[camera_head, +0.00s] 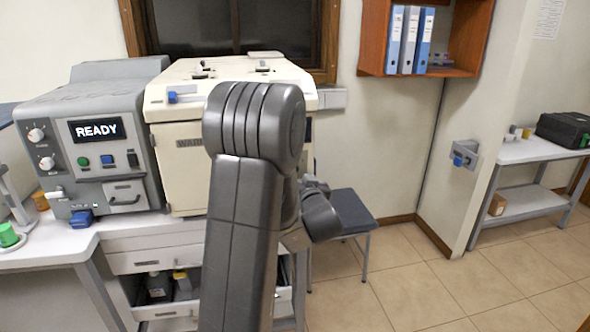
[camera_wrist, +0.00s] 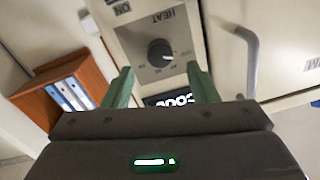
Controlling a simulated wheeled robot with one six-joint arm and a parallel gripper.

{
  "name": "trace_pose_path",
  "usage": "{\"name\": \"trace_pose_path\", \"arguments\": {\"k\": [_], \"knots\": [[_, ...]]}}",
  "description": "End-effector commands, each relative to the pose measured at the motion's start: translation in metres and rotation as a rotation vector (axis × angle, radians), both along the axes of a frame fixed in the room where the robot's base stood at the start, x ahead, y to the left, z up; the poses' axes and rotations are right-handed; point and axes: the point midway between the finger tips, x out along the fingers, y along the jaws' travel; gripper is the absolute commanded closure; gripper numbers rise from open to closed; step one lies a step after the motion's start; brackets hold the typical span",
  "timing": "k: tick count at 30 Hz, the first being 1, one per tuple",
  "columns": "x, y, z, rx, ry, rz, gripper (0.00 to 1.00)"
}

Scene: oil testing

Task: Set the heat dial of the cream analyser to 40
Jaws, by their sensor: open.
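The cream analyser (camera_head: 175,108) stands on the bench in the head view, its front partly hidden behind my arm. In the wrist view its heat dial (camera_wrist: 160,52) is a dark round knob on a grey panel marked HEAT, with a dark display (camera_wrist: 172,100) beside it. The dial's setting is too small to read. My gripper (camera_wrist: 160,80) is open, its two green fingers apart, with the dial showing beyond and between them. Nothing is between the fingers, and they look clear of the dial. My gripper's fingers are hidden in the head view.
A grey machine (camera_head: 95,140) reading READY stands left of the analyser. A curved grey handle (camera_wrist: 245,55) is close to the right finger in the wrist view. A wooden shelf (camera_head: 470,40) with blue binders hangs on the wall. A dark stool (camera_head: 350,212) stands right of the bench.

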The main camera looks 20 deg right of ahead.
Motion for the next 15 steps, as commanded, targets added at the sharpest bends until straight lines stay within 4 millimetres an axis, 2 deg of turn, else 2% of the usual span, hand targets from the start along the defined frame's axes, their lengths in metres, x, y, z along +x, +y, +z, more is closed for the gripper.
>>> {"name": "trace_pose_path", "arguments": {"k": [1, 6, 15], "knots": [[0.010, -0.001, 0.001, 0.000, 0.001, 0.002, 0.47], [0.031, -0.005, 0.001, 0.000, 0.001, 0.001, 0.47], [0.040, -0.008, -0.001, 0.000, 0.001, -0.001, 0.47]]}}
